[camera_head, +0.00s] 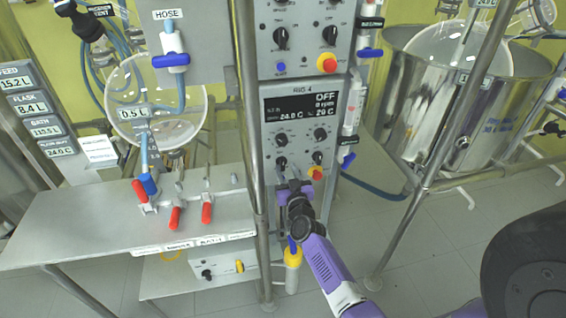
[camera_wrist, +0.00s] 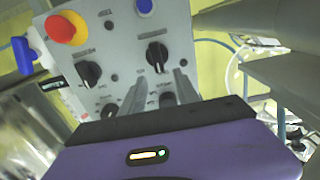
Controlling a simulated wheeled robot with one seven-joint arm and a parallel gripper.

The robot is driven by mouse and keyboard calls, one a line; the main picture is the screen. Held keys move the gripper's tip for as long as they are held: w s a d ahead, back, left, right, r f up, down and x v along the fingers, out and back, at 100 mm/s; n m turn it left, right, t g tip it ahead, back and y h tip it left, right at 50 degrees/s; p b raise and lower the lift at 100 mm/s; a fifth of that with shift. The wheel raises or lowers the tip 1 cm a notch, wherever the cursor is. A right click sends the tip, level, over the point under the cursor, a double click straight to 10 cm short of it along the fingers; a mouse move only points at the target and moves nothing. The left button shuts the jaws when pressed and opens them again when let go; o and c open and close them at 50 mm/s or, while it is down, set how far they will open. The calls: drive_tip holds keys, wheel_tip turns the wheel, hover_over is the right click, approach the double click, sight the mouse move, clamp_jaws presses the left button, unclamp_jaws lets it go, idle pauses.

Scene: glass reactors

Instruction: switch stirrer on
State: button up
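The rig's control panel (camera_head: 300,115) has a dark display (camera_head: 301,103) reading OFF and 0 rpm, with temperatures below. Below the display are several black knobs, including a lower-left one (camera_head: 281,163) and a lower-right one (camera_head: 318,157). My gripper (camera_head: 294,183) is just in front of the panel's bottom edge, pointing at it. In the wrist view, upside down, my gripper's two grey fingers (camera_wrist: 158,82) are apart with nothing held. One black knob (camera_wrist: 157,56) sits just beyond the gap. Another knob (camera_wrist: 90,73) is beside it. Knob labels are too blurred to read.
A red-and-yellow stop button (camera_wrist: 67,27) and a blue button (camera_wrist: 145,7) sit close to the knobs. A metal post (camera_head: 250,150) runs just left of the panel. A bench (camera_head: 100,225) with red-handled valves is left; a steel vessel (camera_head: 440,110) stands right.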

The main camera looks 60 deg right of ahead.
sight(283, 162)
drive_tip(key=shift+b+x, duration=0.35)
drive_tip(key=shift+x, duration=1.9)
